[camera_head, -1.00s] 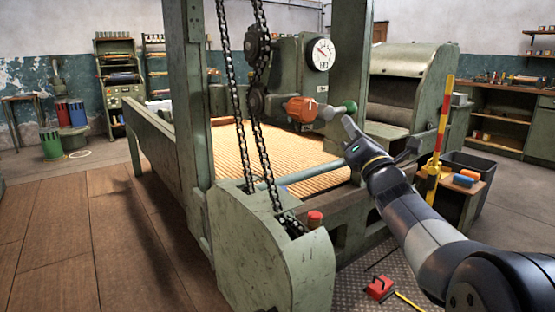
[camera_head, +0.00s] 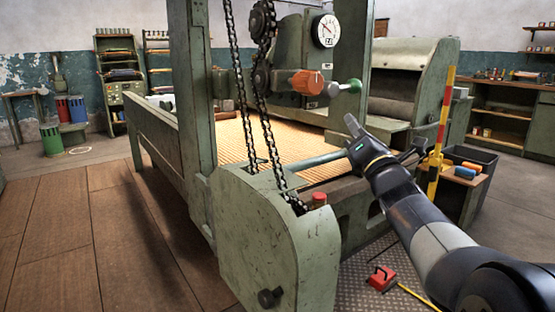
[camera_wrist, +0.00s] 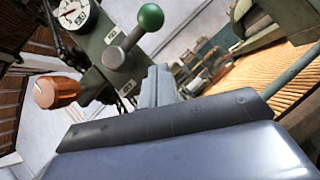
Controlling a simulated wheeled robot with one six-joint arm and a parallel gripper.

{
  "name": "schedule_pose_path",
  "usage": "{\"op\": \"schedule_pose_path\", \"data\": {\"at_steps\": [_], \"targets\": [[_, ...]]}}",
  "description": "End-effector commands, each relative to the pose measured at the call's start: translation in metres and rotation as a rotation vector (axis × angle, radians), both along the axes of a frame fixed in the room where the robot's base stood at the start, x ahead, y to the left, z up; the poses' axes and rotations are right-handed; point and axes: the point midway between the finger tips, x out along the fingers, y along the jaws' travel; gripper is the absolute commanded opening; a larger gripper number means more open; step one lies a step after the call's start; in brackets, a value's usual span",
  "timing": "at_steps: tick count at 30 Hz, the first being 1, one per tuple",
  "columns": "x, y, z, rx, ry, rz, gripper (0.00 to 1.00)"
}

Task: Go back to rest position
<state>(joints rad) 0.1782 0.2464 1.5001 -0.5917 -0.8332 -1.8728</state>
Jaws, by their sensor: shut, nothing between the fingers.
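My gripper (camera_head: 352,125) is shut and empty, in front of the green machine (camera_head: 262,235). In the head view it is below and apart from the orange knob (camera_head: 306,82) and the green-balled lever (camera_head: 350,86). In the wrist view my gripper (camera_wrist: 158,85) points up between these controls, with the orange knob (camera_wrist: 60,92) at left and the green ball (camera_wrist: 150,17) above. A white dial (camera_head: 325,31) sits above the knob.
Chains (camera_head: 262,110) hang at the machine's front. A red button (camera_head: 319,199) tops its housing. A yellow-red striped post (camera_head: 440,130) stands right of my arm by a small bench. A red object (camera_head: 381,278) lies on the floor plate. The wooden floor at left is clear.

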Motion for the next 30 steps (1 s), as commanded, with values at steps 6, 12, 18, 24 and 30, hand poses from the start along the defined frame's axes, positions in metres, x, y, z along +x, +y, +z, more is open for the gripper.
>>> {"op": "schedule_pose_path", "data": {"at_steps": [6, 12, 18, 24, 30], "targets": [[-0.030, -0.010, -0.014, 0.000, 0.000, -0.002, 0.00], [-0.057, -0.019, -0.030, 0.000, 0.000, -0.004, 0.00], [-0.062, -0.019, -0.035, 0.000, -0.003, 0.002, 0.00], [-0.034, -0.010, -0.019, 0.000, -0.001, 0.001, 0.00], [-0.007, -0.002, -0.004, 0.000, -0.002, 0.001, 0.00]]}}
